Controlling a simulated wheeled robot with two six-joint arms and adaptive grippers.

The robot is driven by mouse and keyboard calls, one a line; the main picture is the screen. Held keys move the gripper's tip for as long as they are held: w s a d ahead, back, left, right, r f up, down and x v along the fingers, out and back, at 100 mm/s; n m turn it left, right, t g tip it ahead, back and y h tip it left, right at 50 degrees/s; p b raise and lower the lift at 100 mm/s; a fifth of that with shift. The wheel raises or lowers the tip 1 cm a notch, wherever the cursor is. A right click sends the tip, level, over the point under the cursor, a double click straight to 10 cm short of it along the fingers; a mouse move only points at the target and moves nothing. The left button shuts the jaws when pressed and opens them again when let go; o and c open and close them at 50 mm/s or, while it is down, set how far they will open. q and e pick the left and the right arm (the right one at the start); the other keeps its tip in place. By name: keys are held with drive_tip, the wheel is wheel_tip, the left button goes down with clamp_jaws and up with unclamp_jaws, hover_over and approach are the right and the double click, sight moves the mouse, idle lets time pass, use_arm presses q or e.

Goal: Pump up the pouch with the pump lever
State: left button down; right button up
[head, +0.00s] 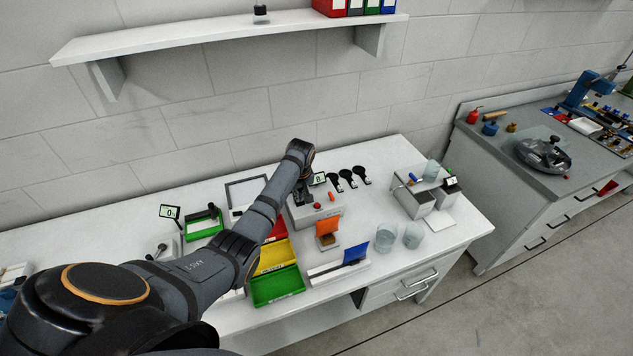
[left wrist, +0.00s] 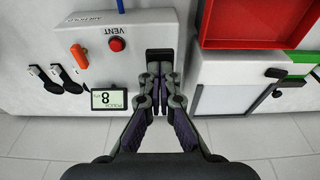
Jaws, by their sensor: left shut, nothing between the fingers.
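The grey-white pump box (head: 328,220) stands on the bench, with a red VENT button (left wrist: 117,44) and an orange switch (left wrist: 79,56). A small display (left wrist: 108,98) marked POUCH reads 8; it also shows in the head view (head: 319,178). A black part (left wrist: 160,55), perhaps the pump lever, lies at the gripper's fingertips. My left gripper (left wrist: 161,78) is shut with nothing between its fingers. It is over the box's left end; I cannot tell whether it touches the black part. I cannot identify the pouch for certain. My right gripper is not in view.
Red, yellow (head: 275,257) and green (head: 278,286) bins stand left of the box. Several black round-headed tools (head: 346,177) lie behind it. An orange piece on a stand (head: 327,240) and clear beakers (head: 386,238) are in front. A shelf (head: 230,35) hangs above.

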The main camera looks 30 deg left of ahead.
use_arm(q)
drive_tip(key=shift+f+b, duration=0.6)
drive_tip(key=shift+f, duration=0.65)
wheel_tip(320, 180, up, 3)
drive_tip(key=p, duration=0.3)
drive_tip(key=shift+r+p, duration=0.15)
drive_tip(key=shift+p, duration=0.15)
drive_tip(key=shift+w+a+r, duration=0.1)
drive_tip(key=shift+r, duration=0.95)
drive_tip(key=shift+f+b, duration=0.15)
drive_tip(key=shift+b, duration=0.15)
